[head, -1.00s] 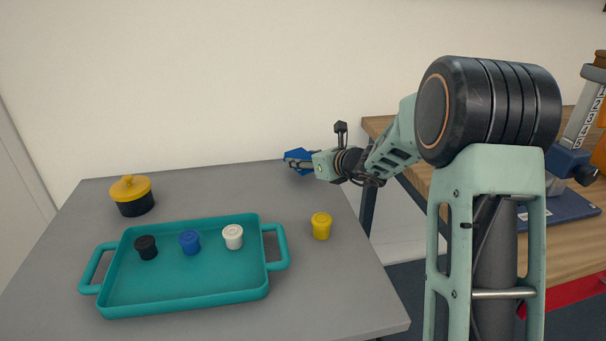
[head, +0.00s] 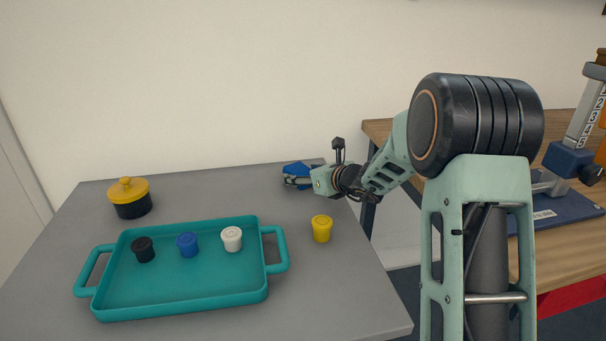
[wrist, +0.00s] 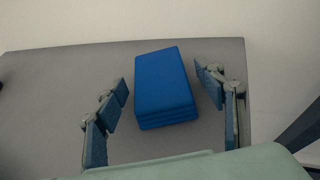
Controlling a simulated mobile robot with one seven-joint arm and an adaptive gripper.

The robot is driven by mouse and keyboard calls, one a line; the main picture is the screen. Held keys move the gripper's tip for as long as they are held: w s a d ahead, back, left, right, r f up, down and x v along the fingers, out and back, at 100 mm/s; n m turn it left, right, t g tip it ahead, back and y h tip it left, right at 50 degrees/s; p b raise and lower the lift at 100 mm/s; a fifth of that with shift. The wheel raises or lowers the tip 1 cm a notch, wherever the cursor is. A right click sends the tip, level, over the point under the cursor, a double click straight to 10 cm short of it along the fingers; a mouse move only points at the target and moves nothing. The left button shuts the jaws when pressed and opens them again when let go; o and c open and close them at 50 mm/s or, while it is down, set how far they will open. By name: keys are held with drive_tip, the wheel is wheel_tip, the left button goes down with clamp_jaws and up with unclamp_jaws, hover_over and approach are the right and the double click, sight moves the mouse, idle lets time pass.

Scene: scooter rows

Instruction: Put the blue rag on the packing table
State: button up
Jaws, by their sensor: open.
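The blue rag (wrist: 163,88) is a folded stack lying on the grey table (wrist: 60,75), near its back edge. In the head view the rag (head: 293,169) shows only in part behind my gripper (head: 297,181). In the wrist view my gripper (wrist: 165,103) is open, with one finger on each side of the rag and a gap on both sides. The fingers do not visibly press on it. I cannot tell which table the task calls the packing table; a wooden-topped table (head: 555,127) stands to the right.
A teal tray (head: 180,295) on the grey table holds black, blue and white lidded cups. A yellow cup (head: 321,229) stands right of it, and a yellow-lidded black pot (head: 130,198) at left. A blue-based stand (head: 550,215) is on the wooden table. A wall is close behind.

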drive_tip(key=shift+r, duration=0.25)
drive_tip(key=p+v, duration=0.2)
drive_tip(key=v, duration=1)
drive_tip(key=shift+f+p, duration=0.15)
drive_tip(key=shift+p, duration=0.15)
